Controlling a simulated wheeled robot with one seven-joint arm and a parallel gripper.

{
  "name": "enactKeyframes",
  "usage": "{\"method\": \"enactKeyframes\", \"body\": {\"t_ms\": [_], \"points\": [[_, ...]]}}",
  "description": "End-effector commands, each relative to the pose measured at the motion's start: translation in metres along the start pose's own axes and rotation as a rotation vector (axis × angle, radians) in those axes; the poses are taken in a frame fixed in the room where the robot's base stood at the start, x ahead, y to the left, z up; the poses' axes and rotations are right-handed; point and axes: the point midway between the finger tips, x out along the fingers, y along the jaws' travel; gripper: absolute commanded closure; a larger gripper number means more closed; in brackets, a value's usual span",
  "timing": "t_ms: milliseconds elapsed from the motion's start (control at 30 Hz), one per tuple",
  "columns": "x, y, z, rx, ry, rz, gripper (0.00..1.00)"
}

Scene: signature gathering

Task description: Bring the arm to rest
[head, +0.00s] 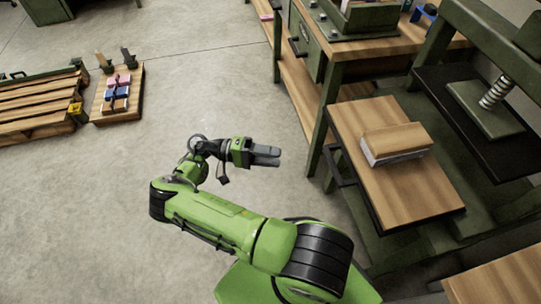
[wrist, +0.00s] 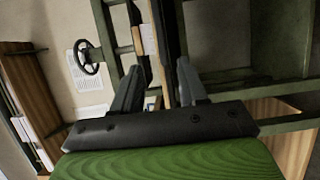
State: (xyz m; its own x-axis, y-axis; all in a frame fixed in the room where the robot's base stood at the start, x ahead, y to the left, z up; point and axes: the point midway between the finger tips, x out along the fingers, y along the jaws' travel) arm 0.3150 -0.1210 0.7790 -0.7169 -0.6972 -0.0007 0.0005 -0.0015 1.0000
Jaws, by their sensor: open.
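My gripper (head: 266,156) is in the middle of the head view, at the end of my green arm. It points to the right and hangs over the open concrete floor, apart from the benches. In the wrist view my gripper (wrist: 160,85) shows two dark fingers with a wide gap between them. The gap is empty, with only background behind it.
To the right, a wooden-topped table (head: 440,195) bears a wood-covered paper stack (head: 396,143), beside a green press (head: 485,105). A workbench (head: 345,55) stands behind. A pallet (head: 38,105) and a board with coloured blocks (head: 117,92) lie left. Floor between is clear.

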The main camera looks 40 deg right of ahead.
Motion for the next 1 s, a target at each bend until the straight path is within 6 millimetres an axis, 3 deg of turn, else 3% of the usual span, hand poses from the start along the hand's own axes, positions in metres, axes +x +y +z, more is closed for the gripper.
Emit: {"method": "enactKeyframes", "body": {"t_ms": [533,767,1000], "points": [[0.001,0.007,-0.001,-0.013,-0.014,-0.025,0.57],[0.008,0.07,0.001,-0.174,-0.096,-0.298,0.57],[0.015,0.132,0.013,-0.343,-0.062,-0.661,0.57]]}}
